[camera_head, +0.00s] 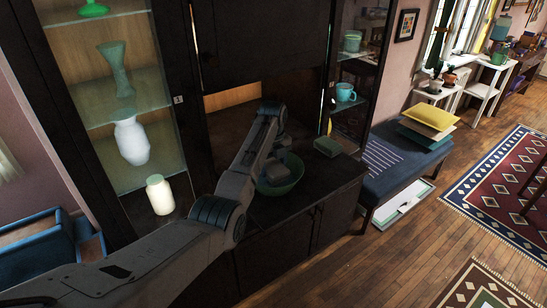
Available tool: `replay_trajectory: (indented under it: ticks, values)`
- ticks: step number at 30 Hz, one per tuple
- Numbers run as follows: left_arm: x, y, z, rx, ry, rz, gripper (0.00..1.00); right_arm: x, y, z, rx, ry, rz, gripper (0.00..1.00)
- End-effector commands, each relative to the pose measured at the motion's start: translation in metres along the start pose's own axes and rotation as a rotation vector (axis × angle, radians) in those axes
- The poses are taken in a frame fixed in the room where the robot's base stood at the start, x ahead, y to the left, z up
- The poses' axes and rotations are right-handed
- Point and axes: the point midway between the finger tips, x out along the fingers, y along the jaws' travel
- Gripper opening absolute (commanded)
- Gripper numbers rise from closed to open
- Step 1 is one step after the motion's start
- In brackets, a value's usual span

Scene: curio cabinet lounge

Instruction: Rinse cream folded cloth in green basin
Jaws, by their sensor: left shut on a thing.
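The green basin (291,185) stands on the dark cabinet counter, partly covered by my left arm. My left gripper (272,170) points down at the basin's inside, at its left part. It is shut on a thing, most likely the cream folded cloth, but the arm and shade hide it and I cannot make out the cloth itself. I cannot tell whether the held thing touches the basin's bottom. My right gripper is not in view.
A small greenish block-like item (327,147) lies on the counter (335,178) right of the basin. A glass case with vases (131,138) and a pale jar (160,194) stands left. A blue bench (405,165) with cushions is at right.

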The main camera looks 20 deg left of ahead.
Motion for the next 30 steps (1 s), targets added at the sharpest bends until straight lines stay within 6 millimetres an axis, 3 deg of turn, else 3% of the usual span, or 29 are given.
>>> replay_trajectory:
  ticks: [21, 30]
  values:
    - [-0.057, -0.001, 0.000, 0.000, -0.001, -0.001, 0.43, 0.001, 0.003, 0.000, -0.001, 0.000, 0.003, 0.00]
    - [-0.065, 0.000, 0.000, 0.000, 0.001, 0.001, 0.43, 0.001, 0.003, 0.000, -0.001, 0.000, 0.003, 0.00]
